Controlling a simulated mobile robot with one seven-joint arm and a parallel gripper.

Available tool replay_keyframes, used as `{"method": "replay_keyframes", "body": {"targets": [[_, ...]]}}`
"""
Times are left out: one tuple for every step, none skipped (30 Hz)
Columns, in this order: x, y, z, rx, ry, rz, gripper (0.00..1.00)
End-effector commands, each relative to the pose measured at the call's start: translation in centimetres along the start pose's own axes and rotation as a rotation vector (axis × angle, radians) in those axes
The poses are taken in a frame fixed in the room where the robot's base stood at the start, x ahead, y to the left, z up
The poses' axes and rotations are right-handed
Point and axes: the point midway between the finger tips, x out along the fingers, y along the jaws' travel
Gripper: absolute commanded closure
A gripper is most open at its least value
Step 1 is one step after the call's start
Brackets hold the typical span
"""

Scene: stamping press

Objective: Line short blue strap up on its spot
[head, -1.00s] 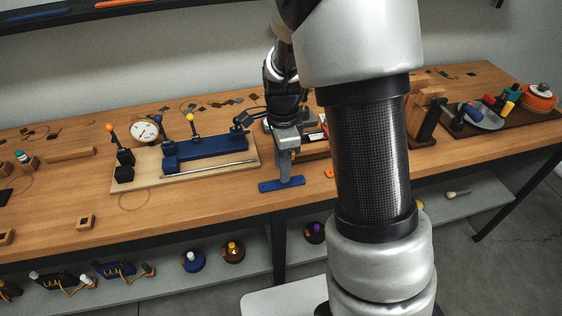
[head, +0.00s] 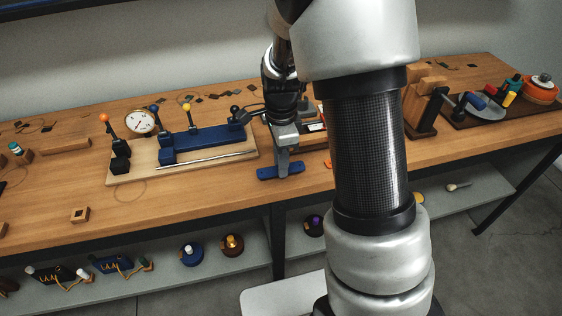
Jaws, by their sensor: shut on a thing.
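The short blue strap (head: 267,173) is a flat blue bar with holes, near the front edge of the wooden bench in the head view. My gripper (head: 283,168) points down and is shut on the middle of the strap, with both ends sticking out to left and right. I cannot tell whether the strap touches the bench or hangs just above it. I cannot make out which mark is its spot.
Left of my gripper is a pale board (head: 125,178) with a blue block (head: 214,141), a dial gauge (head: 141,122) and ball-topped levers. My arm hides part of the bench to the right. A wooden stand (head: 421,108) and a dark tray (head: 460,121) lie beyond it.

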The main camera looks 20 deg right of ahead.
Motion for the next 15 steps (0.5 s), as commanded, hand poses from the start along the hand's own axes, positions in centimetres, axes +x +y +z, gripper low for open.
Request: {"method": "replay_keyframes", "body": {"targets": [[-0.6,0.0,0.0,0.000,0.000,-0.001,0.92],[-0.8,0.0,0.0,0.000,0.000,-0.001,0.92],[-1.0,0.0,0.0,0.000,0.000,-0.001,0.92],[-1.2,0.0,0.0,0.000,0.000,-0.001,0.92],[-1.4,0.0,0.0,0.000,0.000,-0.001,0.92],[-1.6,0.0,0.0,0.000,0.000,-0.001,0.92],[-1.8,0.0,0.0,0.000,0.000,-0.001,0.92],[-2.0,0.0,0.0,0.000,0.000,-0.001,0.92],[-2.2,0.0,0.0,0.000,0.000,-0.001,0.92],[-2.4,0.0,0.0,0.000,0.000,-0.001,0.92],[-2.6,0.0,0.0,0.000,0.000,-0.001,0.92],[-2.8,0.0,0.0,0.000,0.000,-0.001,0.92],[-3.0,0.0,0.0,0.000,0.000,-0.001,0.92],[-3.1,0.0,0.0,0.000,0.000,-0.001,0.92],[-3.2,0.0,0.0,0.000,0.000,-0.001,0.92]]}}
